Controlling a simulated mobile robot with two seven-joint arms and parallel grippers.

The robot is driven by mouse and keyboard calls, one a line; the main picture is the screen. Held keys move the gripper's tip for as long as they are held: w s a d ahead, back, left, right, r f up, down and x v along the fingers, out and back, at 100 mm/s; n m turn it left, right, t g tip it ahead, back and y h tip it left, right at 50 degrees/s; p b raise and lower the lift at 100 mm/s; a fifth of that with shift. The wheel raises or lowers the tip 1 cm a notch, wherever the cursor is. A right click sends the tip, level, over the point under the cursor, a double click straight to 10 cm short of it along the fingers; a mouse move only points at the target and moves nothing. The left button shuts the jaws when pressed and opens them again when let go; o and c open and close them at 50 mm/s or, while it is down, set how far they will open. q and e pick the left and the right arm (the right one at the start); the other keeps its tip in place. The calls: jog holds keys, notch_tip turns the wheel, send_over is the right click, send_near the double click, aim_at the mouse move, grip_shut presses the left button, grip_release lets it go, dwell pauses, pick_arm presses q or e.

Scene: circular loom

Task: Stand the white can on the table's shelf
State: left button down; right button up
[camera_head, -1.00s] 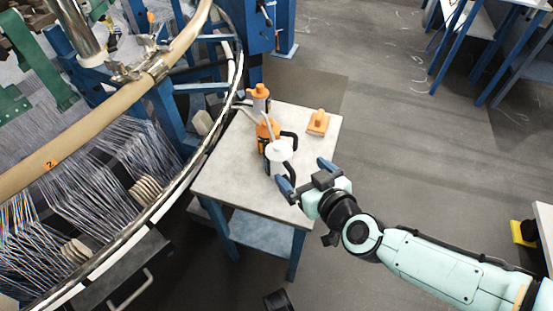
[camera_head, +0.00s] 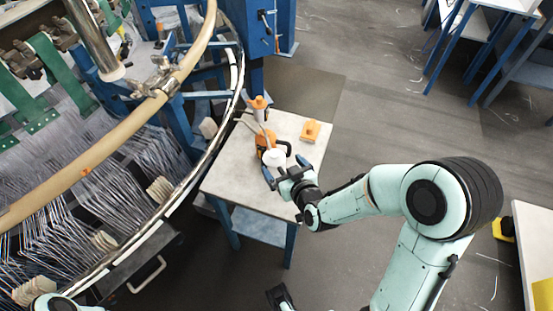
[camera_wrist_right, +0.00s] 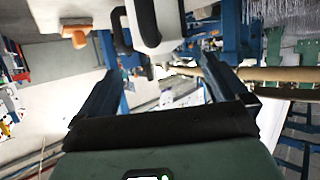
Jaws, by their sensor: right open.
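In the right wrist view a white body with a black handle (camera_wrist_right: 145,18) shows just past the fingertips. My right gripper (camera_head: 283,171) is open beside the can; its two fingers (camera_wrist_right: 160,78) are spread with nothing clasped between them. The table's lower shelf (camera_head: 258,226) shows under the top, with bare surface at the front.
An orange-topped bottle (camera_head: 258,104) and an orange tool (camera_head: 267,140) stand close behind the can. An orange block (camera_head: 311,130) lies at the table's far right. The circular loom's rim (camera_head: 190,185) runs close along the table's left side.

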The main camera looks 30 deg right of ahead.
aim_at(278, 162)
jog(key=shift+w+f+p, duration=0.1)
jog(key=shift+w+p, duration=0.1)
jog(key=shift+p, duration=0.45)
jog(key=shift+w+a+f, duration=0.1)
jog(key=shift+f, duration=0.1)
jog(key=shift+w+f, duration=0.25)
jog(key=shift+f, duration=0.05)
jog(key=x, duration=0.3)
jog(key=shift+w+f+b, duration=0.15)
jog(key=shift+f+b, duration=0.2)
jog(key=shift+f, duration=0.05)
jog(key=shift+w+d+f, duration=0.1)
jog(key=shift+w+d, duration=0.1)
jog(key=shift+w, duration=0.2)
pick_arm(q)
jog(key=shift+s+d+r+g, duration=0.3)
jog(key=shift+s+d+r, duration=0.05)
jog(key=shift+s+r, duration=0.45)
pick_arm(e)
jog(key=c, duration=1.4)
